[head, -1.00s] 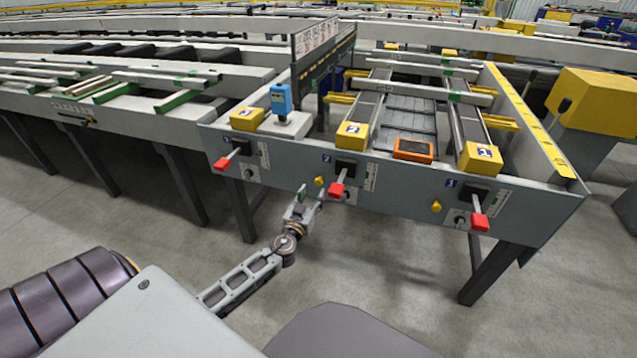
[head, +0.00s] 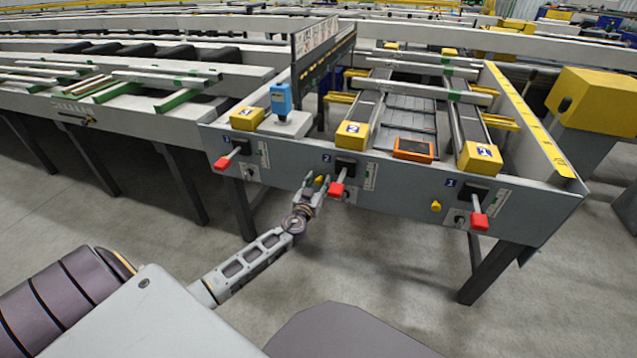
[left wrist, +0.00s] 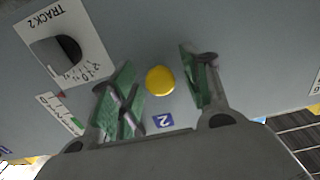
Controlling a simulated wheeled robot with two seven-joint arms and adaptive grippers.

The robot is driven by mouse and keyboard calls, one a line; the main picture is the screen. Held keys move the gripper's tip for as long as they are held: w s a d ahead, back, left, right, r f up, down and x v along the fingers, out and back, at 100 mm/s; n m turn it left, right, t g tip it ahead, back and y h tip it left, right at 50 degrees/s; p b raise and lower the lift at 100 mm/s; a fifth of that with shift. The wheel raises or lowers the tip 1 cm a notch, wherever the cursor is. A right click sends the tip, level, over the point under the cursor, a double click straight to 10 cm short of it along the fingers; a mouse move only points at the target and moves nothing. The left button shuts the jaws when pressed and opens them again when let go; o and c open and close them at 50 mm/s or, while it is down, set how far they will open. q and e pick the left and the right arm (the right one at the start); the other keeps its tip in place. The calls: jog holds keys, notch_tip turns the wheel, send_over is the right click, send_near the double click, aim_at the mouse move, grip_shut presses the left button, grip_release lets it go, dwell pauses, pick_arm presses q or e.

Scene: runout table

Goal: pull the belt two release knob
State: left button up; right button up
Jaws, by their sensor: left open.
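The belt two release knob (head: 319,180) is a small yellow round knob on the grey front panel, left of the middle red-handled lever. In the left wrist view the yellow knob (left wrist: 160,81) shows between my two green-padded fingers, with a blue "2" label (left wrist: 163,121) beside it. My left gripper (head: 317,184) is open, its fingers on either side of the knob and apart from it in the wrist view. I cannot tell how deep the fingers reach around it. My right gripper is not in view.
The middle red-handled lever (head: 337,189) sticks out close to the right of my left gripper. Another red lever (head: 222,163) is at the left and one (head: 479,221) at the right. A second yellow knob (head: 435,206) sits further right. The floor below the panel is clear.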

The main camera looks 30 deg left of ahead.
pick_arm(q)
jog(key=shift+w+a, duration=0.1)
jog(key=shift+w, duration=0.2)
grip_shut()
dwell(0.4)
